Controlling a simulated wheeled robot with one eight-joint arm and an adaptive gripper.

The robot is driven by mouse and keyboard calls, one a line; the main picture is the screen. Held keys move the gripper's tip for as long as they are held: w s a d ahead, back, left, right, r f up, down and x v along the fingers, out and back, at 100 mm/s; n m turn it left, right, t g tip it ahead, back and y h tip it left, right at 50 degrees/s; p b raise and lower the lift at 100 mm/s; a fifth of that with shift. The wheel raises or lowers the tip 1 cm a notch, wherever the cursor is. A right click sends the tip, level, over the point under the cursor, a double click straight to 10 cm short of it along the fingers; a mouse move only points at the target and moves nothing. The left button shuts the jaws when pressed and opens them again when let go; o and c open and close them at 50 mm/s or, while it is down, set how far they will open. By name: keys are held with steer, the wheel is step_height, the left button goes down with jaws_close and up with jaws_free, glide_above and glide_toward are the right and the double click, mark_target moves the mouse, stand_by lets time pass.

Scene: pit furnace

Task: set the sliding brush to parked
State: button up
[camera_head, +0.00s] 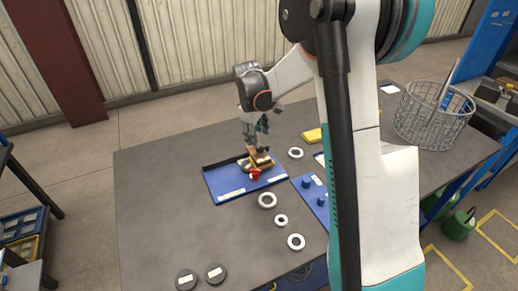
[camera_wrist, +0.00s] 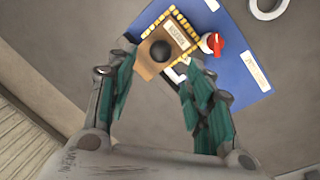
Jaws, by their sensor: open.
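The sliding brush seems to be the tan wooden block with a dark round knob (camera_wrist: 160,50) in the wrist view. It sits on a blue board (camera_wrist: 240,62) beside a small red-and-white part (camera_wrist: 212,43). In the head view the blue board (camera_head: 228,196) lies on the table, with the red part (camera_head: 255,174) at its middle. The brush (camera_head: 262,161) there is small and partly hidden by my gripper. My gripper (camera_head: 252,147) is over the board. In the wrist view its teal fingers (camera_wrist: 158,75) are apart, with the block just beyond their tips. Nothing is visibly held.
Several pale rings (camera_head: 267,200) lie right of and in front of the board. A second blue board with pegs (camera_head: 312,190) is to its right. A wire basket (camera_head: 432,115) stands at the right end. Two dark discs (camera_head: 215,273) lie in front. The table's left side is clear.

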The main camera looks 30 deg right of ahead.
mark_target(258, 150)
steer(key=f, duration=0.2)
steer(key=f+b, duration=0.1)
steer(key=f, duration=0.1)
steer(key=d+f, duration=0.1)
steer(key=f, duration=0.2)
steer(key=shift+w+b, duration=0.3)
steer(key=shift+w, duration=0.1)
steer(key=shift+c, duration=0.4)
jaws_close()
